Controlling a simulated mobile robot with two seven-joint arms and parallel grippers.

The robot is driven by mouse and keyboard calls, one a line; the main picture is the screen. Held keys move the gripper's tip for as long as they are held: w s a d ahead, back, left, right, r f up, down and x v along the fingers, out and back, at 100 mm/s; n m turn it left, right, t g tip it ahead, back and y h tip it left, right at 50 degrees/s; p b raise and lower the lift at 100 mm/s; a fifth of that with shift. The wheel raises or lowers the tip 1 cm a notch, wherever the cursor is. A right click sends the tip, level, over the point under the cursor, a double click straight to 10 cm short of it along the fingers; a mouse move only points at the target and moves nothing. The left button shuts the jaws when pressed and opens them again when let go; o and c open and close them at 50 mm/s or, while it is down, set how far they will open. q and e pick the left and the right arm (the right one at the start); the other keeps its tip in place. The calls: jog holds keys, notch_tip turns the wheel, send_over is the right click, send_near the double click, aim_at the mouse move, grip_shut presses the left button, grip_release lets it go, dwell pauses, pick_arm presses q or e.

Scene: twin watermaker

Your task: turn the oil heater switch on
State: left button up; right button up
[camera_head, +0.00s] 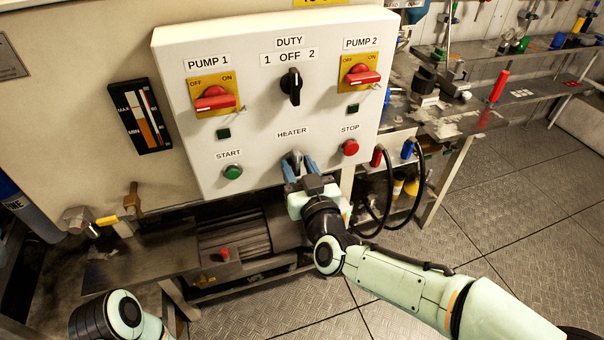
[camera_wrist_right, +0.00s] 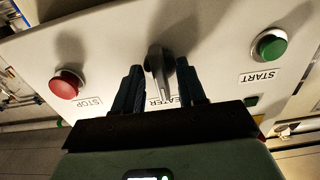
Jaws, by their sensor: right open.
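The heater switch (camera_head: 293,157) is a small grey knob under the HEATER label, low in the middle of the white control panel (camera_head: 250,100). My right gripper (camera_head: 299,163) is in front of it, its two blue fingers open. The right wrist view shows the panel roughly upside down. There the switch (camera_wrist_right: 158,66) stands between the open fingers of my right gripper (camera_wrist_right: 162,80), with a gap visible on each side. The fingers partly cover the HEATER label. Part of my left arm shows at the lower left of the head view; its gripper is out of sight.
The green START button (camera_head: 232,172) is left of the heater switch, and the red STOP button (camera_head: 350,147) is to its right. Above are the black DUTY selector (camera_head: 291,86) and two red pump switches. Black hoses (camera_head: 389,195) hang right of the panel.

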pick_arm(q)
jog(key=shift+s+d+r+g+p, duration=0.15)
jog(key=shift+s+d+r+p, duration=0.2)
jog(key=shift+s, duration=0.15)
jog(key=shift+s+d+r+g+p, duration=0.2)
jog(key=shift+s+r+p, duration=0.1)
jog(key=shift+s, duration=0.2)
pick_arm(e)
jog(key=v, duration=1.3)
jog(key=shift+s, duration=0.15)
